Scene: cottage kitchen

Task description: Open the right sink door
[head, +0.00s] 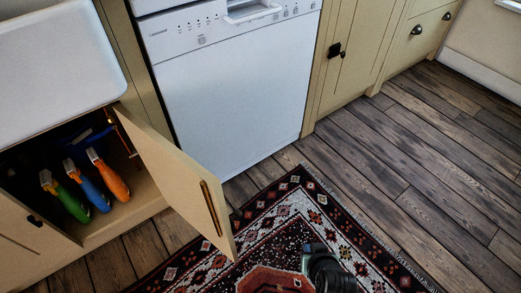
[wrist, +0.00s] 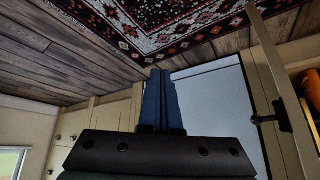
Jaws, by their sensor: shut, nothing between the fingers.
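The right sink door (head: 172,172) is a cream panel. In the head view it stands swung well out from the cabinet, hinged beside the dishwasher, with a dark slot-like fitting (head: 211,207) near its free edge. The cabinet interior behind it is exposed. In the wrist view the door (wrist: 270,70) shows at the right, with a dark handle (wrist: 283,116). My gripper (wrist: 160,72) has its two blue fingers together with nothing between them. It is left of the door in that view, apart from it. In the head view the fingers cannot be made out.
A white dishwasher (head: 235,95) is right of the door. A patterned rug (head: 290,215) lies on the wooden floor, which is clear to the right.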

